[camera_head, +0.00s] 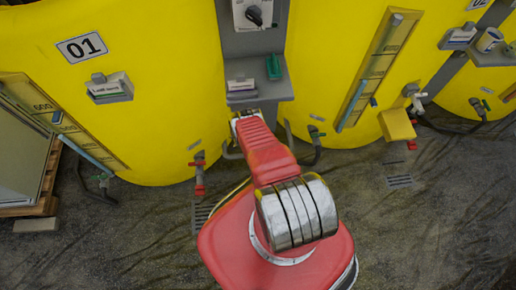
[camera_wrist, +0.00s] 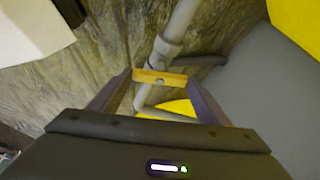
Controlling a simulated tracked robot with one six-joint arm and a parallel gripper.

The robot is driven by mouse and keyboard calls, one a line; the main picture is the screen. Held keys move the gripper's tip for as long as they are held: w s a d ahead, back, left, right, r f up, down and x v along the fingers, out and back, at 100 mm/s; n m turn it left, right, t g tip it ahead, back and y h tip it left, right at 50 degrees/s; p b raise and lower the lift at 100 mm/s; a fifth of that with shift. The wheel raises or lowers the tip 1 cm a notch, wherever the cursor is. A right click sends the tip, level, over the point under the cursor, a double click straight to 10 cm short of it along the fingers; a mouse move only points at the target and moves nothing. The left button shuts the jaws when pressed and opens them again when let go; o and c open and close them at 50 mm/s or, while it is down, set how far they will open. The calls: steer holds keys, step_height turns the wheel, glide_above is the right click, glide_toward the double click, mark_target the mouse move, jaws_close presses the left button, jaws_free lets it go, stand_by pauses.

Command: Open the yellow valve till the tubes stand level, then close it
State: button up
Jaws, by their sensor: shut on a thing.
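In the wrist view my gripper (camera_wrist: 160,80) is shut on the yellow valve handle (camera_wrist: 148,76), a flat orange-yellow bar across the fingertips, with a grey pipe (camera_wrist: 176,32) behind it. In the head view my arm hides the valve and fingertips, low between two yellow tanks. The left sight tube (camera_head: 88,153) on tank 01 shows blue in its lower part. The right sight tube (camera_head: 352,104) on the middle tank also shows blue in its lower part. The two tubes are seen at different slants, so I cannot tell whether their levels match.
A grey panel (camera_head: 248,45) with a black knob and a small shelf stands above the arm. Red-handled valve (camera_head: 198,165) sits left of my arm. A yellow box (camera_head: 396,125) is at the right tank.

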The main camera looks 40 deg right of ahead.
steer(key=shift+s+f, duration=0.1)
steer(key=shift+s, duration=0.25)
steer(key=o, duration=1.1)
steer(key=shift+w, duration=0.15)
steer(key=shift+c, duration=0.2)
steer(key=shift+w, duration=0.1)
steer(key=shift+w+a+r, duration=0.1)
steer(key=shift+a+r, duration=0.05)
steer(key=shift+r, duration=0.35)
steer(key=w+a+r, duration=0.1)
steer(key=w+a, duration=0.1)
steer(key=a, duration=0.4)
steer(key=w+a+r, duration=0.2)
steer(key=a, duration=0.4)
steer(key=shift+w+a+r, duration=0.3)
steer(key=shift+a, duration=0.1)
steer(key=shift+c, duration=0.4)
